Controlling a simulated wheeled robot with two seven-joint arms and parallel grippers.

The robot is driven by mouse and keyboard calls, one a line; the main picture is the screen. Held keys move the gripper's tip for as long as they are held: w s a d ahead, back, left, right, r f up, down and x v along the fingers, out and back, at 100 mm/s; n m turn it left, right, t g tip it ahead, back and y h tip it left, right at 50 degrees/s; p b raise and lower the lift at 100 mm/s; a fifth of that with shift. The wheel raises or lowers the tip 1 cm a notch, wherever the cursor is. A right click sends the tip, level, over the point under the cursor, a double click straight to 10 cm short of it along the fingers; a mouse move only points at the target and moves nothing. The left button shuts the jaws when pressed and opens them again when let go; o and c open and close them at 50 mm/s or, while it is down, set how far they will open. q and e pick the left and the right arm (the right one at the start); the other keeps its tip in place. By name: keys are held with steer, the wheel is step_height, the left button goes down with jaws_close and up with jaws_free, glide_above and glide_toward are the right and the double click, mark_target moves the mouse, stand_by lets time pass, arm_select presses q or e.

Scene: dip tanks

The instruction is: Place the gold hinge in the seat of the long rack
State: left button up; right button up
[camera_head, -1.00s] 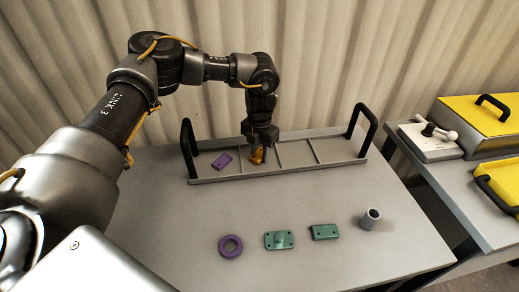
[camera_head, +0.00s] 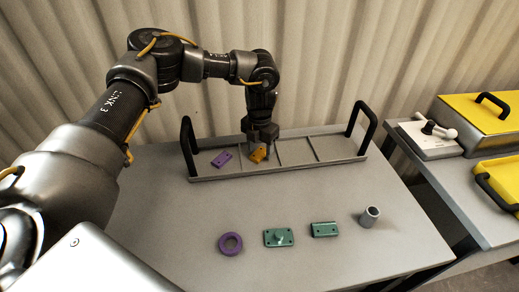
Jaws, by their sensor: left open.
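The gold hinge (camera_head: 257,155) lies in the second seat from the left of the long rack (camera_head: 232,174), a grey tray with dividers and a black handle at each end. My left gripper (camera_head: 262,150) is right above the hinge at the rack and is open. Its fingers partly hide the hinge's far side, and I cannot tell whether they touch it. My right gripper is not in view.
A purple hinge (camera_head: 221,159) lies in the rack's leftmost seat; the seats on the right are empty. In front lie a purple ring (camera_head: 230,243), two green parts (camera_head: 279,237) (camera_head: 324,230) and a grey cup (camera_head: 370,216). A second table holds yellow-lidded tanks (camera_head: 480,122).

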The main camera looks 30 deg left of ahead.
mark_target(260, 153)
arm_select(q)
step_height(260, 153, up, 12)
steer(key=shift+f+b, duration=0.2)
steer(key=shift+b, duration=0.1)
stand_by(0.4)
